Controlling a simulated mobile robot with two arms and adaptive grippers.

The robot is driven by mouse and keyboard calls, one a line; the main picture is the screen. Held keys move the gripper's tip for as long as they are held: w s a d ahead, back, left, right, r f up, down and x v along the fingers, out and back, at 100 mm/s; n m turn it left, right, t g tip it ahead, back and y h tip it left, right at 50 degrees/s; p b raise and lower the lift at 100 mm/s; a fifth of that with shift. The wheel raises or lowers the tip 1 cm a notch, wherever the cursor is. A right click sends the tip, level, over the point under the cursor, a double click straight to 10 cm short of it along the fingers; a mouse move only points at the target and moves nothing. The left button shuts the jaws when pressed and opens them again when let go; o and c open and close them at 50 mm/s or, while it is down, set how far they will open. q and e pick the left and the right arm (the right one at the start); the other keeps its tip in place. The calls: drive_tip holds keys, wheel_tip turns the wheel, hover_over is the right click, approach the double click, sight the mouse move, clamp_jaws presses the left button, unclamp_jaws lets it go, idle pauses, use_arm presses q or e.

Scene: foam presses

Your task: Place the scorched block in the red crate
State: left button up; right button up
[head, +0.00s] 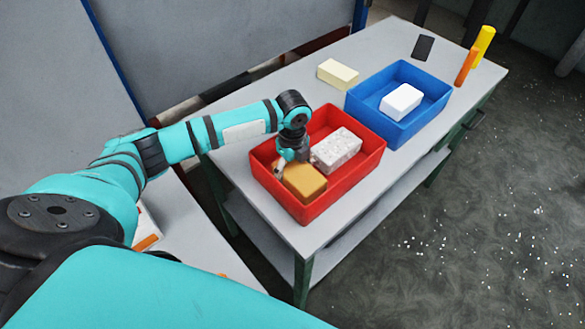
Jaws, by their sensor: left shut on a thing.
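The scorched block, orange-brown (305,182), is inside the red crate (340,196) at its near left end. My left gripper (284,168) reaches down into the crate from above and is shut on this block at its left side. The fingertips are partly hidden by the wrist and the block. I cannot tell whether the block touches the crate floor. A white speckled block (337,149) lies in the same crate, to the right of the scorched one. My right gripper is not in view.
A blue crate (425,123) with a white block (401,101) stands behind the red crate on the grey table (285,83). A cream block (338,74), a dark flat object (423,47), an orange cylinder (466,66) and a yellow cylinder (483,46) stand or lie farther back.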

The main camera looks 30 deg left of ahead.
sight(293, 166)
use_arm(q)
drive_tip(key=o, duration=0.7)
drive_tip(key=shift+o, duration=0.9)
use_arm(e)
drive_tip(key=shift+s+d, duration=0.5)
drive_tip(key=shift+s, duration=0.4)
use_arm(q)
wheel_tip(293, 166, up, 11)
drive_tip(key=shift+f+b, duration=0.1)
drive_tip(key=shift+b, duration=0.85)
drive_tip(key=shift+r, duration=0.7)
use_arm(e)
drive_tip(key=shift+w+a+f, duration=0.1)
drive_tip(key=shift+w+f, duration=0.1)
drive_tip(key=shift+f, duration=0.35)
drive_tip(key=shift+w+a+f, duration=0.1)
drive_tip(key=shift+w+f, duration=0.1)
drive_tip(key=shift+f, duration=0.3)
